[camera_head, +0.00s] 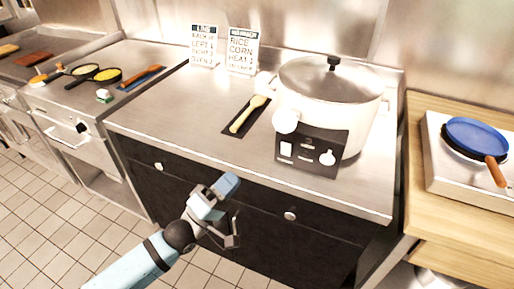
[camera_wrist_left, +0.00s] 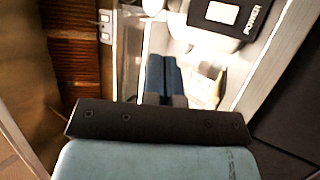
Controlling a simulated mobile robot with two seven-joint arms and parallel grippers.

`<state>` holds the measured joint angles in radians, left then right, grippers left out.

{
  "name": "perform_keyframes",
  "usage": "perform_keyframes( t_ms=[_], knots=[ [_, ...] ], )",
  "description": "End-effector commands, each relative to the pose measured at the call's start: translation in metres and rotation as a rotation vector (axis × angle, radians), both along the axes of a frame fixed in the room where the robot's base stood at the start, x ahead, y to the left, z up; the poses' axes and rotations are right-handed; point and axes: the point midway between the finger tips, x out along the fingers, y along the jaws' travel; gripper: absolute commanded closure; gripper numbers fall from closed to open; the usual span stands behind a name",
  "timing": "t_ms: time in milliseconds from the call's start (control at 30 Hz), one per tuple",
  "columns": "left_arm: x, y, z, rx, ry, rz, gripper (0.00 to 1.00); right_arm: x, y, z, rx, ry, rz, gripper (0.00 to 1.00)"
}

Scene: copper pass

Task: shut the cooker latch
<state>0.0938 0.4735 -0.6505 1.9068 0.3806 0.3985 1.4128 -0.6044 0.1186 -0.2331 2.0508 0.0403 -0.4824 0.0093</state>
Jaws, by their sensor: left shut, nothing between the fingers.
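The cooker (camera_head: 322,108) is a large white pot with a glass lid and black knob, standing on the steel counter. The lid sits on it. A black control panel (camera_head: 310,152) is on its front, and it shows partly at the top of the left wrist view (camera_wrist_left: 225,14), marked POWER. A round white piece (camera_head: 286,121) sits at the panel's upper left; I cannot tell whether it is the latch or how the latch stands. My left gripper (camera_head: 229,183) is in front of the counter, left of and below the panel, apart from the cooker. Its blue fingers (camera_wrist_left: 162,74) are shut and empty.
A wooden spoon (camera_head: 248,114) lies on a dark mat left of the cooker. Two sign cards (camera_head: 241,51) stand behind. A blue pan (camera_head: 477,138) is on the right. Dark drawers with round knobs (camera_head: 290,215) are below the counter. The counter's front left is clear.

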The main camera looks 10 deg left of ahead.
Motion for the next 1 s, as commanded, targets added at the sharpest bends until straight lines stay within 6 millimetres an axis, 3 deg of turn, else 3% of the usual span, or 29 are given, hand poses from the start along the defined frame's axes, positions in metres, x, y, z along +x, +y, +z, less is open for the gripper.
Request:
perform_keyframes(
  t_ms=[600, 1000],
  knots=[
    [0.073, -0.068, 0.057, -0.002, -0.002, 0.000, 1.00, -0.001, -0.001, 0.009, -0.008, -0.007, 0.004, 0.35],
    [0.088, -0.082, 0.066, 0.000, 0.000, 0.000, 1.00, -0.002, -0.002, 0.010, -0.010, -0.010, 0.006, 0.35]
  ],
)
